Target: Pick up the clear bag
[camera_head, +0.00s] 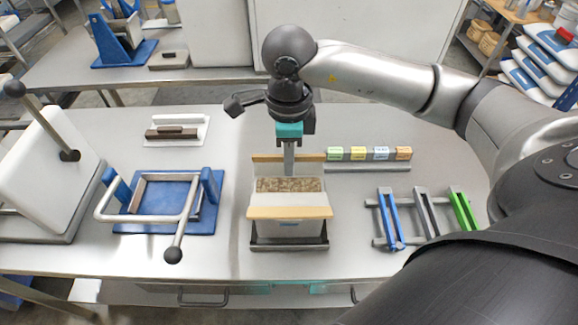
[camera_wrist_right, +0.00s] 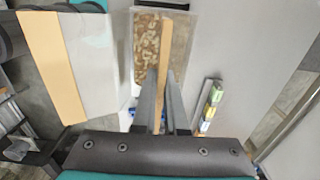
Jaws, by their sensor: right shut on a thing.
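The clear bag (camera_head: 290,228) of brown, flaky substrate stands upright on a dark stand (camera_head: 290,245) at the middle of the table. Its mouth is open between two tan bars, one near (camera_head: 289,213) and one far (camera_head: 262,158). My right gripper (camera_head: 289,172) comes down from above at the far bar. In the right wrist view its fingers (camera_wrist_right: 165,100) are on either side of the tan far bar (camera_wrist_right: 164,50), shut on it, with the substrate seen beyond. The bag's lower part is hidden in the wrist view. My left gripper is not in view.
A blue press frame with a metal handle (camera_head: 177,228) stands left of the bag, and a white lever machine (camera_head: 40,180) at far left. Colored blocks (camera_head: 368,153) lie on a rack to the right, with blue, grey and green clips (camera_head: 425,213) nearer. Bare table lies between them.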

